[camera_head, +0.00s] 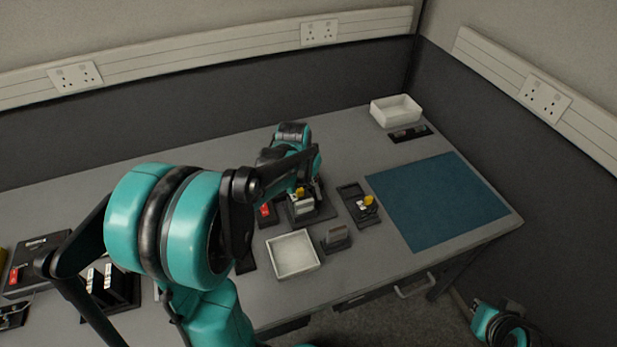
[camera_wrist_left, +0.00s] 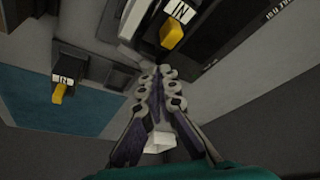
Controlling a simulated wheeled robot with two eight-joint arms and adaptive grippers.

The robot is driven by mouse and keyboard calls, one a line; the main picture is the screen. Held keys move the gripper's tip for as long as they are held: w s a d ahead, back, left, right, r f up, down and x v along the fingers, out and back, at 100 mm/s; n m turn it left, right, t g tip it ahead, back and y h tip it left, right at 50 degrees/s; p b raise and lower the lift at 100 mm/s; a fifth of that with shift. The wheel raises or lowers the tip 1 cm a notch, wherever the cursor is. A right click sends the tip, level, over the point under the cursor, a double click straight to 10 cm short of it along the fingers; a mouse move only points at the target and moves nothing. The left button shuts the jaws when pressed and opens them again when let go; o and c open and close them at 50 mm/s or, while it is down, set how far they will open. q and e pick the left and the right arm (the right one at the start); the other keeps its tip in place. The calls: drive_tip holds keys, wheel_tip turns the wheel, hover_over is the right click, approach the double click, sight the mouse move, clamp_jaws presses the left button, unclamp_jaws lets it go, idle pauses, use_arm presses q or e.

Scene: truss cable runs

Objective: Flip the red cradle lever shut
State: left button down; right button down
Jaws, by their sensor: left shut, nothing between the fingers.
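A dark cradle-like fixture (camera_head: 312,212) with a pale metal block and a yellow tab (camera_head: 299,192) stands mid-table. A small red part (camera_head: 265,210) sits on a dark base just left of it; I cannot tell whether it is the cradle lever or how it is set. My left gripper (camera_head: 314,184) is above the fixture, its tips hard to see there. In the left wrist view my left gripper (camera_wrist_left: 160,76) is shut and empty, close to the fixture, whose yellow tab (camera_wrist_left: 172,35) is beside an "IN" label. No red lever shows in that view.
A second dark fixture with a yellow tab (camera_head: 368,201) stands to the right, before a blue mat (camera_head: 440,200). A white tray (camera_head: 292,255) and a grey block (camera_head: 336,237) lie nearer. Another red part (camera_head: 14,275) is on a black box far left.

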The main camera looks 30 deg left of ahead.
use_arm(q)
drive_tip(key=shift+w+f, duration=0.2)
drive_tip(key=shift+f, duration=0.25)
drive_tip(key=shift+w+a+m+h, duration=0.15)
drive_tip(key=shift+m+h, duration=0.35)
drive_tip(key=shift+m, duration=0.9)
drive_tip(key=shift+w+d+m+g+h+p, duration=0.1)
drive_tip(key=shift+w+m+g+h+p, duration=0.35)
drive_tip(key=shift+m, duration=1.3)
drive_tip(key=shift+w+d+m+g+h+p, duration=0.15)
drive_tip(key=shift+m+g+h+p, duration=0.35)
drive_tip(key=shift+m, duration=1.3)
drive_tip(key=shift+w+d+m+g+h+p, duration=0.25)
drive_tip(key=shift+m+h, duration=0.4)
drive_tip(key=shift+m, duration=1.1)
drive_tip(key=shift+w, duration=0.15)
